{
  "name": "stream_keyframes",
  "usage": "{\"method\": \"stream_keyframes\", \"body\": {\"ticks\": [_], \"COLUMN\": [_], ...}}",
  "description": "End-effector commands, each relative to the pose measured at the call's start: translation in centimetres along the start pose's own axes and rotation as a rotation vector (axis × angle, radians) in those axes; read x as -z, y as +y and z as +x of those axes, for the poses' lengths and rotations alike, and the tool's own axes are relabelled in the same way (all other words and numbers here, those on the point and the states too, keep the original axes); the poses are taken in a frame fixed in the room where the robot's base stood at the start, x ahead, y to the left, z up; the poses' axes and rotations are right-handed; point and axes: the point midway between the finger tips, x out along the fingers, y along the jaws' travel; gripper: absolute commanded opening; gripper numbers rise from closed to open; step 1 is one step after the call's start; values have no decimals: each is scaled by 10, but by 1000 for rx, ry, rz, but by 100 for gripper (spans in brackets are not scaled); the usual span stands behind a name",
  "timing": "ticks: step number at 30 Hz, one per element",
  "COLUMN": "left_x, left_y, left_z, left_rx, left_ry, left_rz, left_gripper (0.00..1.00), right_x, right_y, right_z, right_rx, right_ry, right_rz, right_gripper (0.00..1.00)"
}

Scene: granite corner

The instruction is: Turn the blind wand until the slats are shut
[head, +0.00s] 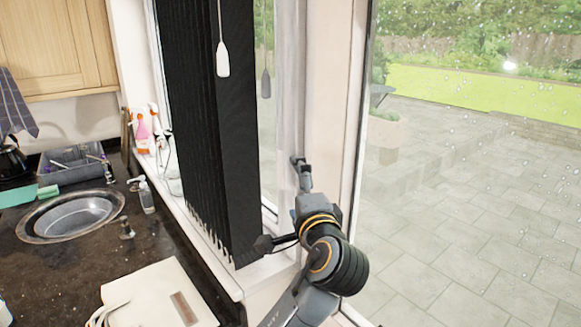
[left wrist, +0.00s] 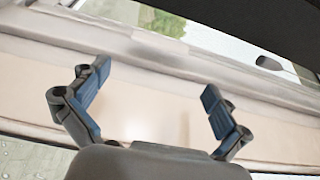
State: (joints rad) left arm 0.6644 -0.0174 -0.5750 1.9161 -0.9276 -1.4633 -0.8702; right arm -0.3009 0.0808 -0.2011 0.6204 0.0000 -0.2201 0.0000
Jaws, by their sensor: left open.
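The dark blind (head: 205,130) hangs in the window, its vertical slats bunched in a tall narrow stack. A thin white wand with a paddle-shaped end (head: 222,58) hangs in front of its upper part. My left gripper (head: 280,203) is open and empty beside the blind's lower right edge, below and right of the wand end and apart from it. In the left wrist view its blue-padded fingers (left wrist: 155,86) are spread, with only pale window frame between them. A small dark paddle shape (left wrist: 268,63) shows at right there; I cannot tell whether it is a reflection. My right gripper is not in view.
A dark counter (head: 75,265) lies at left with a round sink (head: 72,215), a grey dish rack (head: 75,165) and a pale board (head: 158,297). Bottles (head: 143,130) stand by the sill. A glass pane (head: 470,190) onto a patio is at right.

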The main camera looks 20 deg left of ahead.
Motion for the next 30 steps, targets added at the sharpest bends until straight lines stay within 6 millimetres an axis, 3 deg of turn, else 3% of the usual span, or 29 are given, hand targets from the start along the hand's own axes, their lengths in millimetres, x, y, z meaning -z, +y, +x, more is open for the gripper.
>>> {"method": "stream_keyframes", "body": {"ticks": [3,9,15,23,30], "left_x": [0,2,2,2,2], "left_y": [-2,0,2,3,3], "left_z": [28,60,72,73,73], "left_rx": [-3,-4,-4,-4,-4], "left_ry": [-3,-1,1,1,1], "left_rz": [5,3,2,1,1], "left_gripper": [100,100,100,100,57], "right_x": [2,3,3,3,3], "right_y": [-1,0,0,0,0], "right_z": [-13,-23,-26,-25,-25], "right_rx": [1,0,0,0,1], "right_ry": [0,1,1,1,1], "right_rz": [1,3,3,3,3], "right_gripper": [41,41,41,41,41]}}
